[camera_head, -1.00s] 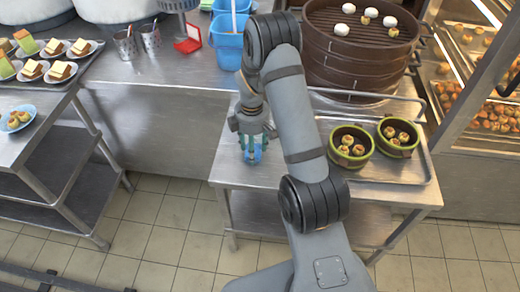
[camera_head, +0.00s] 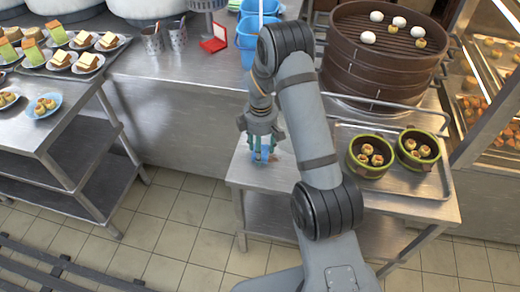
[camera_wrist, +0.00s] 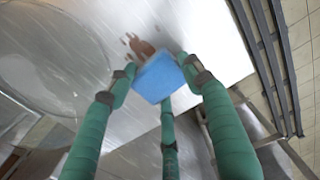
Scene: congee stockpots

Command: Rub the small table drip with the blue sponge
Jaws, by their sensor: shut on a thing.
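My gripper (camera_head: 262,153) is over the left part of the small steel table (camera_head: 290,178). Its green fingers are shut on a blue sponge (camera_wrist: 159,77), seen in the wrist view. A brown drip with splayed ends (camera_wrist: 139,45) shows on the metal surface right beside the sponge's far edge. The sponge overlaps part of the drip in that view, and I cannot tell whether it touches the table. In the head view the fingers mostly cover the sponge.
On the table's right a metal tray (camera_head: 408,207) holds two green-rimmed steamers (camera_head: 371,156) (camera_head: 418,150) with buns. A large brown steamer (camera_head: 385,75) stands behind. Blue buckets (camera_head: 247,42) and metal cups (camera_head: 153,42) are on the back counter. A shelf of plates is at left.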

